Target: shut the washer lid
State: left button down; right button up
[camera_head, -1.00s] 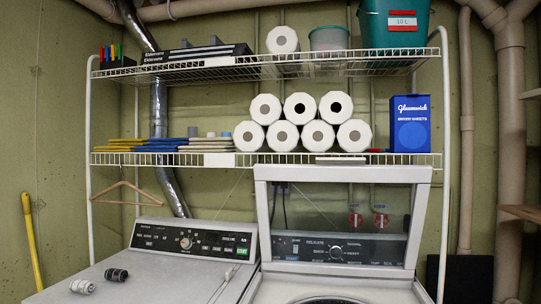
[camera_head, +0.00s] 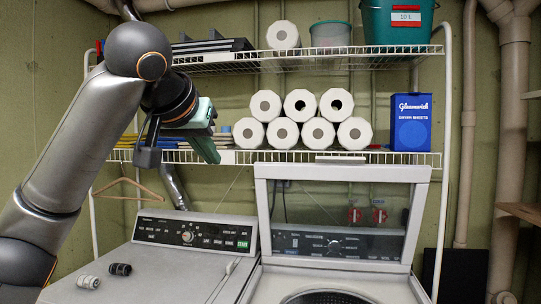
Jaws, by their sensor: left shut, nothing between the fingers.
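The washer lid (camera_head: 343,172) stands upright and open at the right. It is a pale frame around a clear window, and the control panel (camera_head: 318,242) shows through it. Below it the round opening of the washer (camera_head: 323,297) shows at the bottom edge of the view. My left gripper (camera_head: 209,152) is raised at the left, in front of the wire shelf and left of the lid, apart from it. Its fingers are shut and empty. My right gripper is not in view.
A second machine (camera_head: 150,275) with a flat top stands at the left, with two small dark and pale items (camera_head: 120,269) on it. Above, a wire shelf (camera_head: 300,157) holds paper rolls and a blue box (camera_head: 411,122). A wooden hanger (camera_head: 128,188) hangs at the left.

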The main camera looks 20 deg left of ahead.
aim_at(332, 168)
jog(key=i+j, duration=0.15)
jog(key=i, duration=0.35)
jog(key=i+j, duration=0.15)
jog(key=i, duration=0.35)
jog(key=i+j, duration=0.15)
jog(key=i, duration=0.3)
